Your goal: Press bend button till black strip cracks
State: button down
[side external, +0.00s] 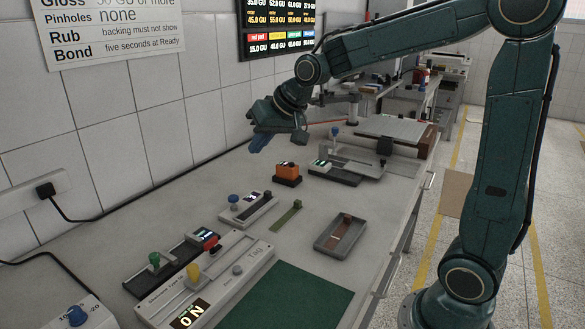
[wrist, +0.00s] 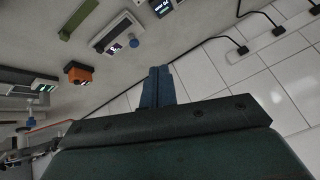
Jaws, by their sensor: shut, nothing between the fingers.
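A grey device (side external: 252,208) with a small lit screen stands mid-bench near the wall. A blue button (side external: 233,199) stands at its left end, and a black strip (side external: 266,199) lies along its top. I cannot read a bend label on it. The wrist view shows the same blue button (wrist: 134,42) and black strip (wrist: 118,25), with no crack that I can make out. My gripper (side external: 257,147) is shut and empty, raised above the bench beyond this device. Its blue fingers (wrist: 157,70) are together and apart from everything.
An orange box (side external: 287,170) and a larger device (side external: 345,168) stand farther along the bench. The wall is close behind.

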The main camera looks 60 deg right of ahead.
jog(key=w+d+f+m, duration=0.2)
jog(key=w+d+f, duration=0.25)
jog(key=w, duration=0.55)
jog(key=m+t, duration=0.2)
send_over(236, 198)
notch_tip(236, 198, down, 7)
jog(key=shift+r, duration=0.15)
jog(key=shift+f, duration=4.45)
